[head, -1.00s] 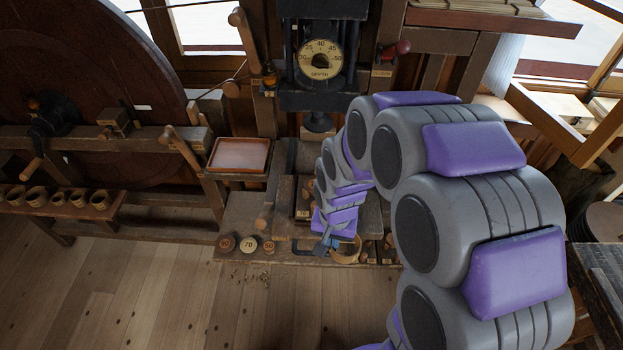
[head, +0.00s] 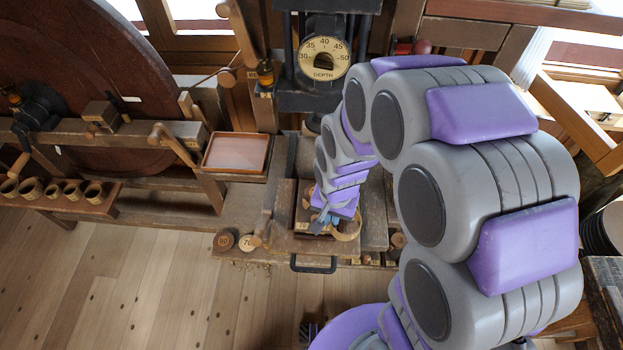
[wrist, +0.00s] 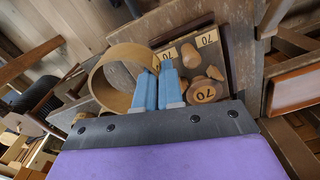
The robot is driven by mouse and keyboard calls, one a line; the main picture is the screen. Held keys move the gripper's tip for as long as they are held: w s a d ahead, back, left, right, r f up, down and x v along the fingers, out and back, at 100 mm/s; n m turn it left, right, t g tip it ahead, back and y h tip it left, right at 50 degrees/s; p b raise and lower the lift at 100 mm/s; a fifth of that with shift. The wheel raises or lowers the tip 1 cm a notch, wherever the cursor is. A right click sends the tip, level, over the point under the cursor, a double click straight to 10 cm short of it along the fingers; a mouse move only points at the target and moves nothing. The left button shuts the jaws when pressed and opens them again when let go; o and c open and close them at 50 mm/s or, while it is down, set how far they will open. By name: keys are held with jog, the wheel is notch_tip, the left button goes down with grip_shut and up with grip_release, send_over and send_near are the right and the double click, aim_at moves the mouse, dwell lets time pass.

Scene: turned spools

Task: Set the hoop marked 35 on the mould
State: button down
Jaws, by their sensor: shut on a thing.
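A pale wooden hoop (wrist: 118,68) is held at its rim by the blue fingers of my gripper (wrist: 157,86), which are shut on it. The hoop hangs to the left of the fingers in the wrist view, and I can read no number on it. In the head view the hoop (head: 348,233) shows partly beside my gripper (head: 323,224), over the front of the bench. I cannot pick out the mould for certain.
Behind the fingers is a dark tray (wrist: 224,55) with pieces marked 70 and turned knobs. A press with a depth dial (head: 324,58) stands at the back. A reddish tray (head: 236,153) lies left of it. A black handle (head: 313,265) juts from the bench front.

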send_over(307, 190)
jog(key=s, duration=0.1)
jog(key=shift+s+a+f, duration=0.1)
jog(key=shift+a+f, duration=0.1)
jog(key=shift+f, duration=0.55)
jog(key=shift+w, duration=0.35)
jog(key=shift+w+d+r, duration=0.1)
jog(key=shift+w+d, duration=0.1)
jog(key=shift+d, duration=0.15)
notch_tip(307, 190, down, 3)
jog(key=shift+w+a+f, duration=0.1)
jog(key=shift+a, duration=0.05)
jog(key=shift+a+f, duration=0.15)
jog(key=shift+f, duration=0.15)
jog(key=shift+a, duration=0.35)
jog(key=c, duration=1.6)
grip_release()
jog(key=o, duration=0.3)
jog(key=shift+d+r, duration=0.1)
jog(key=shift+d, duration=0.45)
jog(key=shift+a+r, duration=0.25)
jog(key=shift+r, duration=0.3)
notch_tip(307, 190, up, 11)
jog(key=shift+f, duration=0.1)
